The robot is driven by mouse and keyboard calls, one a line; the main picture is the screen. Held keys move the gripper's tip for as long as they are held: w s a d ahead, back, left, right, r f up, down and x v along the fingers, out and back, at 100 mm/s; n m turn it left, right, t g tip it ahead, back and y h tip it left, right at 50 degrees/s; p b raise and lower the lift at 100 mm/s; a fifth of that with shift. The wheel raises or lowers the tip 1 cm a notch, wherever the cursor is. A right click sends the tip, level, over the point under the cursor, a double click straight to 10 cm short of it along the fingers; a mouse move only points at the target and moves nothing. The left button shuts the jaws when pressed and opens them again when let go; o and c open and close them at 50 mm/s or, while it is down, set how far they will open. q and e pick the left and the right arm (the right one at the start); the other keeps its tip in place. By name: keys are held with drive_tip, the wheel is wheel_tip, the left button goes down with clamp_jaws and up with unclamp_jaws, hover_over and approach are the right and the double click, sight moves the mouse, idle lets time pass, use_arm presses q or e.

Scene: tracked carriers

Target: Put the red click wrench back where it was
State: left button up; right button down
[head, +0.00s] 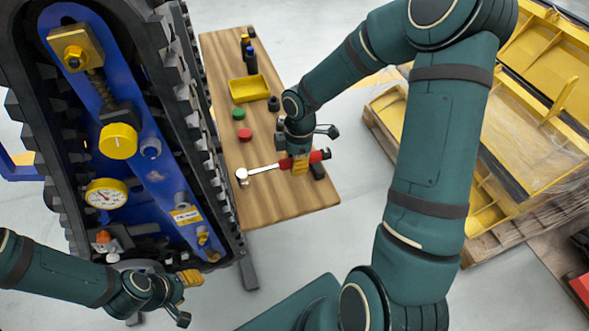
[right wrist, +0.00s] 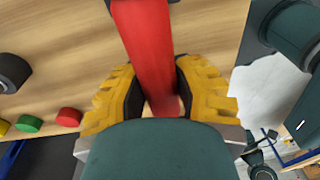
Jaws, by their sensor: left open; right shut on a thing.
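The red click wrench (head: 262,170) has a red handle and a bright shaft and head pointing left. It is over the near part of the wooden table (head: 290,205); I cannot tell whether it touches the top. My right gripper (head: 300,166) is shut on its red handle from above. In the right wrist view the red handle (right wrist: 146,45) runs between the yellow finger pads of the right gripper (right wrist: 160,95). My left gripper (head: 190,278) is open and apart from the wrench, low beside the track carrier (head: 165,150).
A red cap (head: 245,135), a green cap (head: 238,114), a black ring-like part (head: 273,103), a yellow tray (head: 249,88) and dark bottles (head: 250,60) stand farther back on the table. A black block (head: 318,170) is by the handle's end. Yellow parts on a pallet (head: 480,210) lie right.

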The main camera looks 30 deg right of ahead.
drive_tip(key=shift+f, duration=1.15)
drive_tip(key=shift+f+b, duration=0.1)
drive_tip(key=shift+b, duration=0.2)
drive_tip(key=c, duration=0.8)
unclamp_jaws()
drive_tip(key=shift+o, duration=0.2)
drive_tip(key=r+p, duration=0.1)
drive_tip(key=r, duration=0.3)
drive_tip(key=r+p, duration=0.1)
drive_tip(key=r, duration=0.3)
drive_tip(key=d+r+p, duration=0.1)
drive_tip(key=r, duration=0.3)
drive_tip(key=shift+w+d+r, duration=0.1)
drive_tip(key=shift+w, duration=0.1)
